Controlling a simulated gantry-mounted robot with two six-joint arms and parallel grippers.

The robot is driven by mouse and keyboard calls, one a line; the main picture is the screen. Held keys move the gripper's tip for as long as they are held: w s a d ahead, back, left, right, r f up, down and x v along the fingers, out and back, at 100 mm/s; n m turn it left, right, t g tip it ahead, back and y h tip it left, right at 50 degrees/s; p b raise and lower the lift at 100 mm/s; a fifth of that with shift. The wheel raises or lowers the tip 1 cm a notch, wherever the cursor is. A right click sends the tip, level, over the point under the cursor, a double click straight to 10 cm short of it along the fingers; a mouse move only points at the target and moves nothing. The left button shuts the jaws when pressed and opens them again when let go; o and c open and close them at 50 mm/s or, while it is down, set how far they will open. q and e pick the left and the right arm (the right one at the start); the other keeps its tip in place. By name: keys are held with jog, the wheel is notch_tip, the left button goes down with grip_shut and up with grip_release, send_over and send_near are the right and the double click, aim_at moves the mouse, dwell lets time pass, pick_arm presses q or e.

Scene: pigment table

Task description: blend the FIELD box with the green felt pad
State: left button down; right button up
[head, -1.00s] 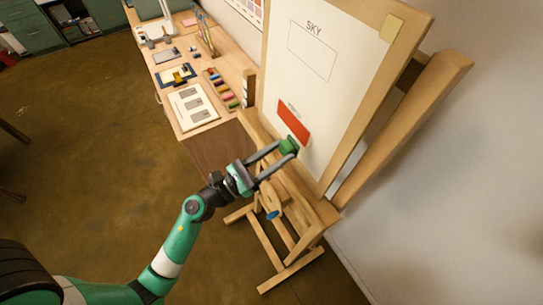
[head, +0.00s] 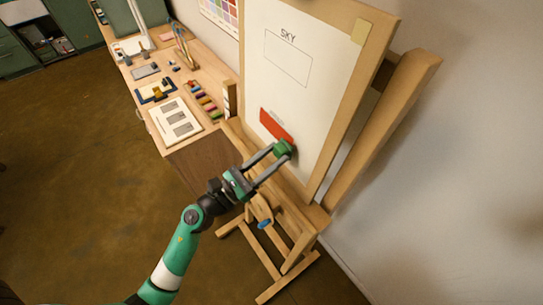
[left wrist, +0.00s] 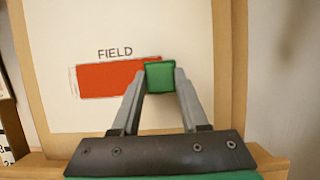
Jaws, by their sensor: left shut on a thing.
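The FIELD box shows in the left wrist view (left wrist: 105,80) as an outlined rectangle filled mostly with red-orange, with a pale strip at its left end. In the head view the red FIELD box (head: 274,124) lies low on the paper. My left gripper (head: 282,152) is shut on the green felt pad (left wrist: 160,77). The pad covers the right end of the box in the left wrist view. I cannot tell whether it touches the paper. The pad also shows in the head view (head: 283,148). My right gripper is not in view.
The paper (head: 316,112) is on a wooden easel (head: 383,130), with an empty SKY box (head: 288,57) higher up. A wooden table (head: 215,70) with colour sticks (head: 203,98) and a sheet (head: 175,120) stands to the left. A wall is at the right.

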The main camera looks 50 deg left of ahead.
pick_arm(q)
jog(key=shift+w+d+f, duration=0.1)
jog(key=shift+w, duration=0.6)
jog(key=shift+w+a+b, duration=0.15)
jog(key=shift+a+b, duration=0.1)
jog(key=shift+a, duration=1.15)
jog(key=shift+w+a+b, duration=0.15)
jog(key=shift+a+b, duration=0.1)
jog(key=shift+a, duration=1.1)
jog(key=shift+a, duration=0.1)
jog(key=shift+a, duration=1.25)
jog(key=shift+a+b, duration=0.1)
jog(key=shift+b, duration=0.2)
jog(key=shift+w+a+b, duration=0.25)
jog(key=shift+a+b, duration=0.15)
jog(key=shift+a, duration=0.85)
jog(key=shift+a, duration=0.1)
